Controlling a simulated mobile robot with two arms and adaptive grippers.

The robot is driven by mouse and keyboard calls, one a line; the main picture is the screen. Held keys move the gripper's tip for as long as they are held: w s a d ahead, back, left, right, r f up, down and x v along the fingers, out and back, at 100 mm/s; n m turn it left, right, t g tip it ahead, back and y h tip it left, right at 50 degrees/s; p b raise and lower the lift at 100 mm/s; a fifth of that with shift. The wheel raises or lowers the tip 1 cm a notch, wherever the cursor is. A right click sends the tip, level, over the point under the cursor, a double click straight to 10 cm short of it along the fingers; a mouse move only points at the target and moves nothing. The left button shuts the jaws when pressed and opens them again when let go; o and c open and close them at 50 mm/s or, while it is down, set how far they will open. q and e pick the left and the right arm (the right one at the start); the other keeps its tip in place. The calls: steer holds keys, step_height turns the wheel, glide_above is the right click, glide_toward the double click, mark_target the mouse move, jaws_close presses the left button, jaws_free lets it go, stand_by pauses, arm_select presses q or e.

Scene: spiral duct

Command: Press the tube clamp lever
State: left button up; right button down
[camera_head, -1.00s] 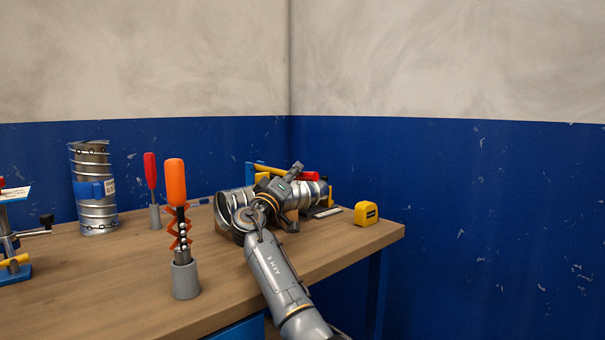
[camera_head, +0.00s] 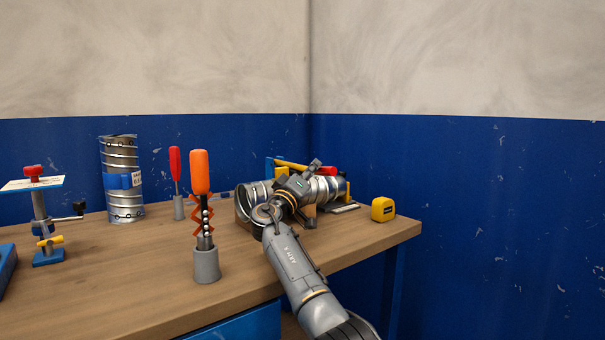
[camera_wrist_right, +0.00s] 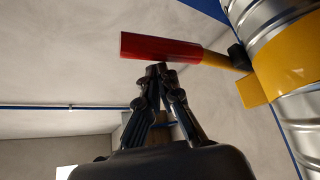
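The tube clamp lever has a red handle (camera_head: 328,171). In the right wrist view the red handle (camera_wrist_right: 160,47) runs across the top, joined by a yellow arm to a yellow band (camera_wrist_right: 285,58) around the metal duct. The silver spiral duct (camera_head: 326,189) lies on the bench, partly hidden by my right arm. My right gripper (camera_head: 316,163) is beside the lever. In its wrist view the fingertips (camera_wrist_right: 158,69) are together, at the lower edge of the red handle; contact cannot be told. My left gripper is not in view.
An orange-handled tool stands in a grey holder (camera_head: 206,265) on the wooden bench (camera_head: 130,270). Behind it are a red-handled screwdriver (camera_head: 175,165) and an upright duct (camera_head: 123,200). A yellow tape measure (camera_head: 383,209) sits near the right edge. A small stand (camera_head: 40,215) is at left.

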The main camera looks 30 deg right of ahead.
steer(key=s+a+f, duration=0.2)
steer(key=s+a, duration=0.6)
steer(key=a, duration=0.6)
steer(key=shift+s+a, duration=0.15)
